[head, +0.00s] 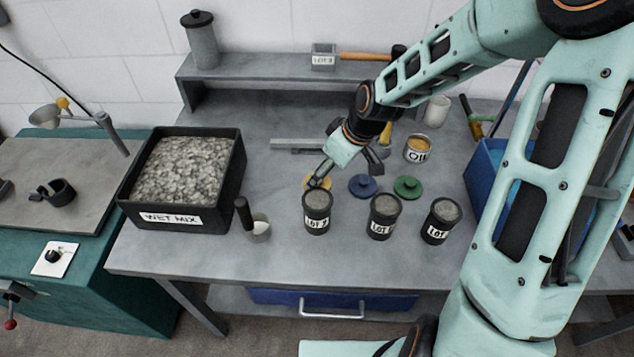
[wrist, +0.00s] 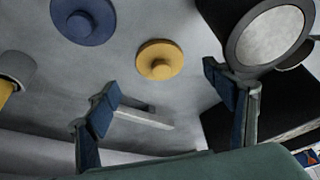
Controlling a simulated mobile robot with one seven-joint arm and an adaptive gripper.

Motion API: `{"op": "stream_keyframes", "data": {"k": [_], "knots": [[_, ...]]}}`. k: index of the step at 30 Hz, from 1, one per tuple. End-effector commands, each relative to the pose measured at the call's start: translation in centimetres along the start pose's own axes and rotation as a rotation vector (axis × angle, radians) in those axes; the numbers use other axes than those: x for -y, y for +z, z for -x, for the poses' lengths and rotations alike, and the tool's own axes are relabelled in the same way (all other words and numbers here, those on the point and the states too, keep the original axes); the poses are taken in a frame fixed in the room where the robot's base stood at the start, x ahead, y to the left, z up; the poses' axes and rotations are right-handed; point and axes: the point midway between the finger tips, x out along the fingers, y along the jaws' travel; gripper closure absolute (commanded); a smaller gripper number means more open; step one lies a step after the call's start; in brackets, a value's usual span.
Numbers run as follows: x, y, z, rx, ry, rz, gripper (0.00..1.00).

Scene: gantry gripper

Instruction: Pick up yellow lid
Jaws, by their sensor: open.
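The yellow lid (head: 309,183) lies on the grey bench behind the left LOT jar (head: 317,212), partly hidden by a finger of my gripper in the head view. In the wrist view the yellow lid (wrist: 160,62) lies flat with its round knob toward me, fully visible. My gripper (head: 346,171) is open and empty above the bench, near the lid. In the wrist view its fingertips (wrist: 160,90) are spread wide, and the lid appears beyond them, near the middle of the gap. I see no contact with the lid.
A blue lid (head: 362,186) and a green lid (head: 408,187) lie to the right. Two more LOT jars (head: 384,217) (head: 441,221) stand in front. An oil tin (head: 418,149) stands behind. The black WET MIX bin (head: 238,160) and a scoop (head: 260,227) are at left.

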Motion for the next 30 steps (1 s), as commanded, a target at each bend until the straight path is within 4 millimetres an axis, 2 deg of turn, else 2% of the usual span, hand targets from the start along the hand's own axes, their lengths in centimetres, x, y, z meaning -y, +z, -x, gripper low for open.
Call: {"op": "stream_keyframes", "data": {"k": [12,22,30], "knots": [[0.1,0.0,-4.8,0.001,-0.002,-0.001,0.24],[0.0,0.0,-5.4,0.000,0.000,-0.002,0.24],[0.0,0.0,-5.3,0.000,0.000,-0.002,0.54]]}}
